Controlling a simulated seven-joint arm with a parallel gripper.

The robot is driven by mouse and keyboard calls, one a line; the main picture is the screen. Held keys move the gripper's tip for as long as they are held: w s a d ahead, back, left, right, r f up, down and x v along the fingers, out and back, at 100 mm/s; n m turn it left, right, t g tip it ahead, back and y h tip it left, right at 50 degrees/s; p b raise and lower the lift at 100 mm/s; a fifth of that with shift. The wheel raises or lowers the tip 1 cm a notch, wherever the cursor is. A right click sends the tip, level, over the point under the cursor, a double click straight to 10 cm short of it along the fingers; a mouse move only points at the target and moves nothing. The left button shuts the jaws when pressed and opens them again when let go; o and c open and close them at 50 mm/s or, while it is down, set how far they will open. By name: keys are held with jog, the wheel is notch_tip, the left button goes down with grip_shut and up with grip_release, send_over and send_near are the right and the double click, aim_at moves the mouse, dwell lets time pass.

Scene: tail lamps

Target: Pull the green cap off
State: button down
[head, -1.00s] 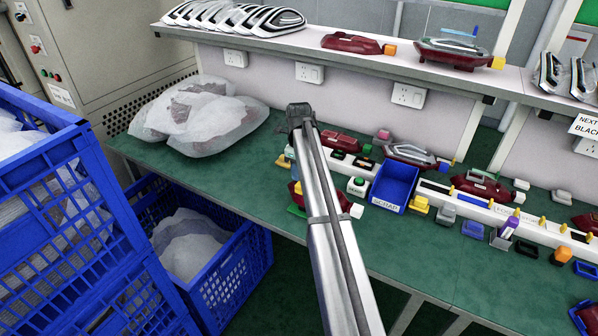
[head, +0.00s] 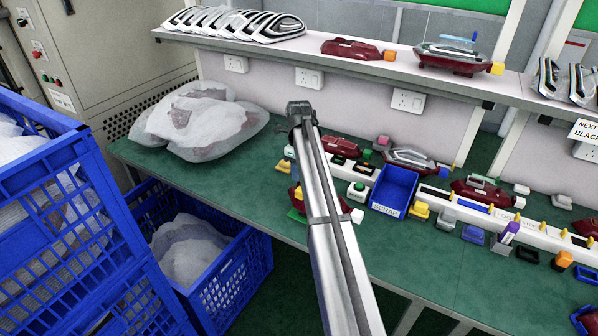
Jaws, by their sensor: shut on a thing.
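A dark red tail lamp (head: 295,195) lies on the green bench, largely hidden behind my arm, with a white end piece (head: 357,215) showing on its right. A flat green patch (head: 296,214) shows at its lower left; I cannot tell whether it is a cap or something under the lamp. Another red lamp (head: 340,149) lies farther back, with a small green piece (head: 367,154) near its right end, which may be a cap. My arm rises across the middle of the head view and hides my gripper, so its fingers and whatever is between them do not show.
A blue scrap bin (head: 393,186) and a green ready button (head: 359,187) stand right of my arm. A white rail (head: 470,209) with lamps and colored caps runs right. Bagged parts (head: 200,120) lie left. Blue crates (head: 75,230) stand at the left. A shelf (head: 330,55) overhangs the back.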

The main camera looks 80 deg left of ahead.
dwell(0.3)
jog(key=shift+r, duration=2.75)
